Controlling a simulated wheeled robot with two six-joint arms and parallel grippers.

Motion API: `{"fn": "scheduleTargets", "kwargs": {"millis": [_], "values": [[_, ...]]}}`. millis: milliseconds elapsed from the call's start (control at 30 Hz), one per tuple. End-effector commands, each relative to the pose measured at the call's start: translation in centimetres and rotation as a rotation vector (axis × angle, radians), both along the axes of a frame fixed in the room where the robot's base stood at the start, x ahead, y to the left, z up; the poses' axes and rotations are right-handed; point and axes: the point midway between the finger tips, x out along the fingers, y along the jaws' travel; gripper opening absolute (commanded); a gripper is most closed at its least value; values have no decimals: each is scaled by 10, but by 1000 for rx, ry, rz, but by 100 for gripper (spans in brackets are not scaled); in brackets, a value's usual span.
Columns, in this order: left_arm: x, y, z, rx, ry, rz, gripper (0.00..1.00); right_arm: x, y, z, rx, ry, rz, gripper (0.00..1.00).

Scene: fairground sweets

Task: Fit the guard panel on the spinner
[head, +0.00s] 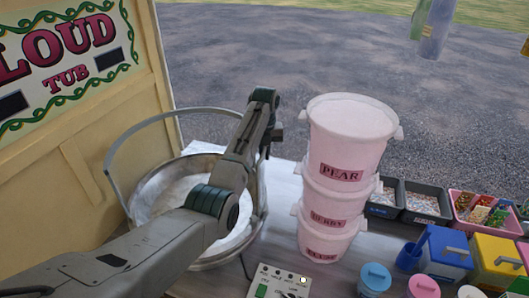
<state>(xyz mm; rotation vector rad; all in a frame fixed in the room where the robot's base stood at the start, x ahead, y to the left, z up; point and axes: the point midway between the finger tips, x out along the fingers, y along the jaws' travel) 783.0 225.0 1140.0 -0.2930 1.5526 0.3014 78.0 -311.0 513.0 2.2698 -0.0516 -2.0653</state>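The spinner is a wide metal bowl (145,197) with a pale inside, at the left of the table in the head view. A thin grey-green curved frame (133,130) rises above its back and left rim. It looks like the edge of a clear guard, but I cannot tell whether it is a separate panel. My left arm crosses in front of the bowl, and its forearm rises over the right rim. The wrist is at the top, near the frame's right end. The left gripper's fingers are hidden behind the forearm. My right gripper is out of view.
Stacked pink tubs (340,160) stand close right of the spinner. A control box (277,283) sits in front. Dark trays (420,217), a pink tray (462,208), a blue box (447,252), a yellow box (497,265) and lidded jars (375,278) crowd the right. A cream sign wall (75,165) stands left.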

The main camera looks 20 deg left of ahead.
Motion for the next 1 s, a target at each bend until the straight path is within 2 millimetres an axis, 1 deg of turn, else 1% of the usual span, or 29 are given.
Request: {"fn": "scheduleTargets", "kwargs": {"millis": [133,367,1000], "values": [[0,0,1,0,-2,0,0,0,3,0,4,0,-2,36],[0,-1,2,0,-2,0,0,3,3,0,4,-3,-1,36],[0,-1,-1,0,-2,0,0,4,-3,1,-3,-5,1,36]]}}
